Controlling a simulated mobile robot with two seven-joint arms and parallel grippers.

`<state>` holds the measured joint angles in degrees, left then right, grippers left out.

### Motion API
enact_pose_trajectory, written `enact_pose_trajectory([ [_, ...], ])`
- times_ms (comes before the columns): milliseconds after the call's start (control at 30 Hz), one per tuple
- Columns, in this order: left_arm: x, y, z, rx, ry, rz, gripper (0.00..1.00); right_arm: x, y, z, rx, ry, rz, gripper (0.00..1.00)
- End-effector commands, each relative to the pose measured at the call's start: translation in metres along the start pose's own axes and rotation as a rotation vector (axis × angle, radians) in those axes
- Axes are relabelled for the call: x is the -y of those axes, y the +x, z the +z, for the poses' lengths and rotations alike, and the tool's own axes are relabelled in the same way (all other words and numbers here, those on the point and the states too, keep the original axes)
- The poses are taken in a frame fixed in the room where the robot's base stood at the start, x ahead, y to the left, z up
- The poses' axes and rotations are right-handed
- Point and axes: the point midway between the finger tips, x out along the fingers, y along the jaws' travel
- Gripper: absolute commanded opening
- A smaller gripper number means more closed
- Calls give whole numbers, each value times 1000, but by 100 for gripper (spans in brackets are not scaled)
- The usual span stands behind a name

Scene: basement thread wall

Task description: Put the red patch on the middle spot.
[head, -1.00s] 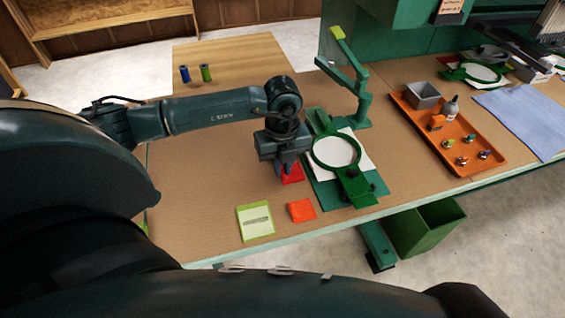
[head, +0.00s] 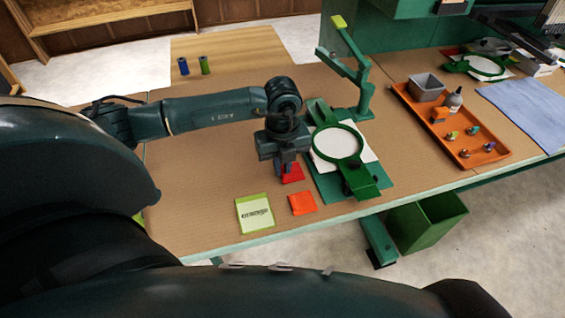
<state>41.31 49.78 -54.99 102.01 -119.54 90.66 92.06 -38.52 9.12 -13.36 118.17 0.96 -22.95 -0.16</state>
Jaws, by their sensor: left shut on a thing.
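The red patch (head: 294,174) is at my left gripper's fingertips (head: 284,168), left of the green hoop frame. My left gripper points down and is shut on the red patch. The gripper hides part of the patch, and I cannot tell whether the patch touches the table. A green hoop (head: 360,143) with white fabric (head: 336,144) inside it is mounted on a green board (head: 331,186) to the right. No marked spots can be made out on the fabric. My right gripper is not in view.
An orange-red patch (head: 302,204) and a pale green card (head: 255,214) lie near the table's front edge. A green post (head: 359,85) stands behind the hoop. An orange tray (head: 475,157) holds a grey box, a bottle and small items. Bare table lies left of the gripper.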

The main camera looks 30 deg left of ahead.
Motion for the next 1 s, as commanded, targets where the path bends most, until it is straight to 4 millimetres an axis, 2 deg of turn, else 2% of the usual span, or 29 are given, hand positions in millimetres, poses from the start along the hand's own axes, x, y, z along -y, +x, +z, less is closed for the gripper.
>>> enact_pose_trajectory([
  [333, 0, 4, 0, 0, 0, 0, 0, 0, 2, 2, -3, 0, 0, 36],
  [367, 0, 4, 0, 0, 0, 0, 11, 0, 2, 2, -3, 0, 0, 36],
  [667, 0, 4, 0, 0, 0, 0, 36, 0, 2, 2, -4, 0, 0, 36],
  [1000, 0, -2, 0, 1, 0, -1, 36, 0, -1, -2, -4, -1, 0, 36],
])
